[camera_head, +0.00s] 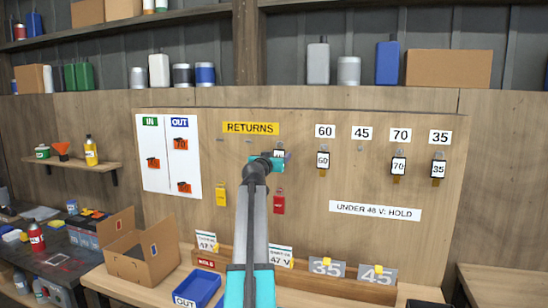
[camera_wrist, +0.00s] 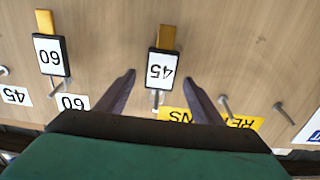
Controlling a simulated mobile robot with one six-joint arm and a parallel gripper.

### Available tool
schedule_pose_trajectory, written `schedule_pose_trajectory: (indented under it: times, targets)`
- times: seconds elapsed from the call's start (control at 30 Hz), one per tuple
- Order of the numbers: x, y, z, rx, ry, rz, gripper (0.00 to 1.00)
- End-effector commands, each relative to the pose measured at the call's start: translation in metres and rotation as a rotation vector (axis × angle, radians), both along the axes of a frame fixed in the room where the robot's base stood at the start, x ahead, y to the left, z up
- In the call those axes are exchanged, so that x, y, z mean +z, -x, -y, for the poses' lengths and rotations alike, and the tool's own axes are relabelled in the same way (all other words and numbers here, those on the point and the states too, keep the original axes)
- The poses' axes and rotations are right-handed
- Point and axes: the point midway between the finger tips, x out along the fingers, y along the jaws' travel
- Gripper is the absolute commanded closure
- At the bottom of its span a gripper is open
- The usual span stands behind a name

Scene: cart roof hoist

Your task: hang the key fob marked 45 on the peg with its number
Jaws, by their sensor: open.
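The fob marked 45 (camera_wrist: 161,66), white with a black frame and a tan strip, hangs under a returns peg (camera_wrist: 156,97) in the upside-down wrist view. In the head view the fob (camera_head: 279,153) is mostly hidden by my gripper (camera_head: 273,161). The peg under the label 45 (camera_head: 362,133) is bare; that label (camera_wrist: 14,95) is also in the wrist view. The yellow RETURNS sign (camera_head: 251,128) is at the upper left of the board.
Fobs 60 (camera_head: 322,160), 70 (camera_head: 398,165) and 35 (camera_head: 438,168) hang under their labels. Two other returns pegs (camera_wrist: 225,106) (camera_wrist: 280,108) are bare. A yellow tag (camera_head: 221,194) and a red tag (camera_head: 279,200) hang lower. A wooden trough (camera_head: 305,279) runs below.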

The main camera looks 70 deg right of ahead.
Motion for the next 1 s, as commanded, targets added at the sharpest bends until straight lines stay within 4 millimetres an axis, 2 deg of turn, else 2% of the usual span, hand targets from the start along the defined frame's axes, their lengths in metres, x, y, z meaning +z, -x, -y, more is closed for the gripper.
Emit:
schedule_pose_trajectory:
  times: [0.2,0.57,0.6,0.8,0.87,0.9,1.0]
  targets:
    - [0.000,-0.001,0.015,0.000,-0.001,0.000,0.39]
    - [-0.001,-0.001,0.016,0.000,-0.001,0.000,0.39]
    - [-0.001,-0.001,0.016,0.000,-0.001,0.000,0.41]
    - [-0.001,-0.001,0.016,0.000,-0.001,0.000,0.74]
    - [-0.001,-0.001,0.016,0.000,-0.001,0.000,0.83]
    - [-0.001,-0.001,0.016,0.000,-0.001,0.000,0.67]
    - [0.000,-0.001,0.016,0.001,0.000,0.000,0.84]
